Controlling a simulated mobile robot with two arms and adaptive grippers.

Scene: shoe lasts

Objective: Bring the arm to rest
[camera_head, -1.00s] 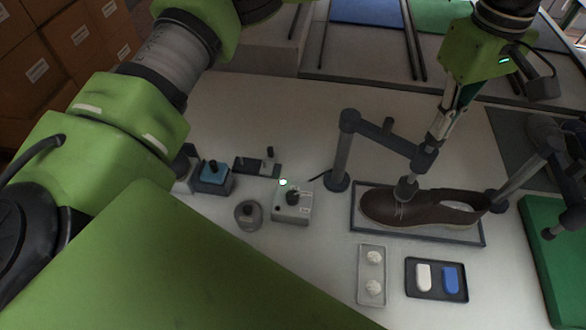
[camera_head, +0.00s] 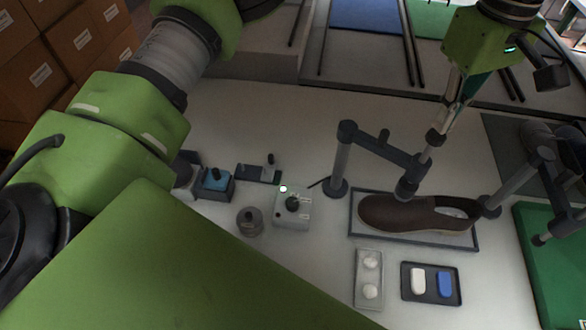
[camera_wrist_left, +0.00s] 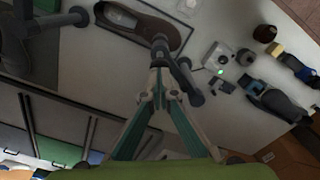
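A brown shoe (camera_head: 415,212) lies on a dark-framed tray (camera_head: 385,238); it also shows in the wrist view (camera_wrist_left: 140,22). A grey jointed clamp (camera_head: 385,150) reaches over it, its foot (camera_head: 404,188) at the shoe's upper front. My left gripper (camera_head: 440,128) points down above the clamp arm and the shoe. In the wrist view its fingers (camera_wrist_left: 160,58) converge close together beside the dark clamp parts. A dark piece shows at the fingertips; I cannot tell whether it is held. My right gripper is not in view.
A control box (camera_head: 291,208) with a green light, a round knob (camera_head: 249,221) and a blue block (camera_head: 216,183) stand left of the clamp. A pale tray (camera_head: 368,300) and a dark tray (camera_head: 431,299) lie in front. A green mat (camera_head: 545,290) is at right; boxes (camera_head: 60,50) stand at far left.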

